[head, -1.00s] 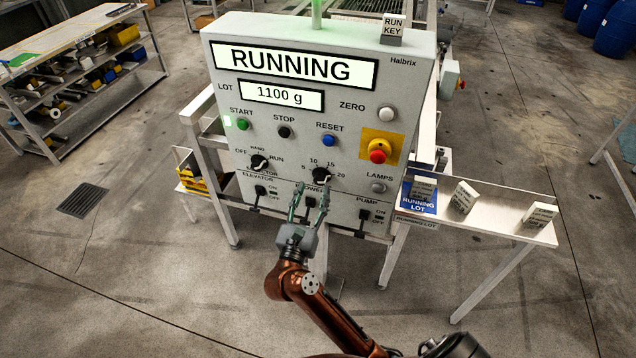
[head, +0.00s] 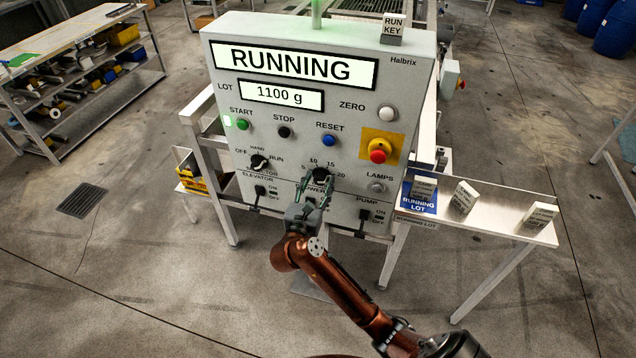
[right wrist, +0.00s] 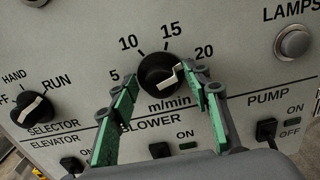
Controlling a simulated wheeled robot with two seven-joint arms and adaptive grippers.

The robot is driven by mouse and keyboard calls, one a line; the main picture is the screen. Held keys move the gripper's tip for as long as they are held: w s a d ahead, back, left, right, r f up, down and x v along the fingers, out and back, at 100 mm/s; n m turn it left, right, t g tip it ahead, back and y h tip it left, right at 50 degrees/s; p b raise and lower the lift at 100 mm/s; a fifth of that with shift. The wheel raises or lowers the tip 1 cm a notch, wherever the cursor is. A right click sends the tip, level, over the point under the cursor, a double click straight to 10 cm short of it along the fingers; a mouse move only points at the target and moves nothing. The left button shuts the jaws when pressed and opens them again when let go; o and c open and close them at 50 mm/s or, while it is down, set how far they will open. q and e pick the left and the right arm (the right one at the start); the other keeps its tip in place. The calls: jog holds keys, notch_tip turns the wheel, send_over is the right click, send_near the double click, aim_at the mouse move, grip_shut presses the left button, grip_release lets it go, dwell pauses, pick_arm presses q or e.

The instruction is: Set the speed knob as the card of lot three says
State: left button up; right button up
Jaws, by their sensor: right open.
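The speed knob (head: 320,175) is a black dial on the grey panel; in the right wrist view the knob (right wrist: 158,74) has a white pointer towards the 20 side of its 5-to-20 m/min scale. My right gripper (head: 316,190) is open in front of it. In the right wrist view its green fingers (right wrist: 162,82) stand either side of the knob, with the right finger close to the pointer. Contact cannot be told. A card (head: 424,187) stands on the blue running-lot mat (head: 418,204); two more cards (head: 464,197) (head: 538,215) stand rightwards. Their small print is unreadable. My left gripper is out of view.
The display (head: 295,65) reads RUNNING, and the lot display (head: 281,95) 1100 g. The selector knob (head: 259,163) is left of the speed knob. The blower switch (right wrist: 160,150) is below it, the lamps button (head: 377,186) to its right. A yellow-backed emergency stop (head: 379,152) sits above right.

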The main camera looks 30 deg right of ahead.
jog(key=shift+c, duration=0.4)
jog(key=c, duration=1.1)
jog(key=shift+r+n+p, duration=0.15)
jog(key=shift+n+p, duration=0.25)
jog(key=shift+p, duration=0.4)
jog(key=n+p, duration=0.7)
jog(key=p, duration=0.5)
jog(key=shift+a+n, duration=0.1)
jog(key=shift+n, duration=0.2)
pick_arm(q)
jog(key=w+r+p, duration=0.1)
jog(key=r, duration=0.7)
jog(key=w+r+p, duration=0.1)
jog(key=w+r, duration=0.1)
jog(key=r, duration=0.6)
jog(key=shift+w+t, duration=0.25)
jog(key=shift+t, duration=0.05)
pick_arm(e)
jog(key=shift+f+n, duration=0.25)
jog(key=shift+n, duration=0.55)
jog(key=o, duration=1.2)
